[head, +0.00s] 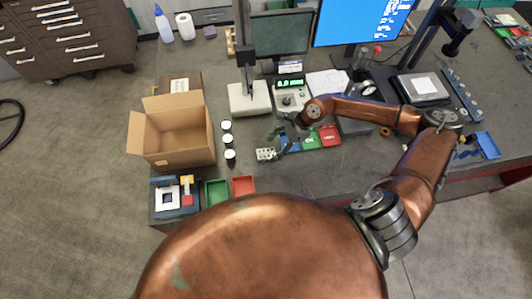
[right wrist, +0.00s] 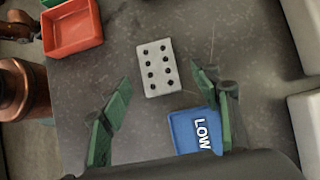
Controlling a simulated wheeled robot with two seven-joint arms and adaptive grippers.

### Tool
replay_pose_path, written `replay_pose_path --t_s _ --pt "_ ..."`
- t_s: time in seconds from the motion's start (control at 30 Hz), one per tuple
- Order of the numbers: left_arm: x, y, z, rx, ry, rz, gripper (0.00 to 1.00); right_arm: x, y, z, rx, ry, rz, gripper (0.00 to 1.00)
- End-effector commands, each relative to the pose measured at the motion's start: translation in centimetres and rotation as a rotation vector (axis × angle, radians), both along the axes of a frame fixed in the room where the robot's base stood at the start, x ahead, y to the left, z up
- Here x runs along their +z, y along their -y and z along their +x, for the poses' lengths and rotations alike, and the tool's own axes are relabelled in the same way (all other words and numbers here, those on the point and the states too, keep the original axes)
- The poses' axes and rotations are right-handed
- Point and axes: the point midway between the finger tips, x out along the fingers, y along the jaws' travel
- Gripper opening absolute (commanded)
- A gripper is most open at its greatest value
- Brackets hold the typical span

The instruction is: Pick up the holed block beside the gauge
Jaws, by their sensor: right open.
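The holed block (head: 265,154) is a small pale grey plate with two rows of dark holes, lying flat on the dark table. In the right wrist view the holed block (right wrist: 158,68) lies ahead of and between my fingertips, apart from them. My right gripper (head: 279,142) is open and empty, just right of the block in the head view. Its green fingers (right wrist: 160,82) are spread wide in the right wrist view. A white-based stand with a dark column, perhaps the gauge (head: 249,98), stands behind the block. My left gripper is not in view.
A blue LOW tray (right wrist: 190,132) lies beside the block, with green and red trays (head: 329,135) to its right. Several white-lidded jars (head: 228,140) and an open cardboard box (head: 180,152) stand left. A red bin (head: 243,185) is at the front edge.

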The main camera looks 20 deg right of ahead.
Motion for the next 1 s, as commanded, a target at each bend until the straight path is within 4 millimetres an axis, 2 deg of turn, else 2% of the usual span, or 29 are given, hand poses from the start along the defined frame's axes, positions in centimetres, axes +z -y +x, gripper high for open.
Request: replay_pose_path --t_s 0.1,0.23,0.53,1.0 --pt "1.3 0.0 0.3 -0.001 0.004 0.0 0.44 -1.2 -1.2 0.1 0.0 -0.001 0.004 0.57" --pt "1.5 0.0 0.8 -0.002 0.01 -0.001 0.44 -2.6 -2.0 0.4 0.001 0.0 0.004 0.57" --pt "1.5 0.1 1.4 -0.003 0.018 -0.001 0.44 -3.1 -2.2 0.5 0.001 0.0 0.003 0.56" --pt "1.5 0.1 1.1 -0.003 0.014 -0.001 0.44 -3.0 -2.2 0.5 0.003 0.0 0.004 0.24"
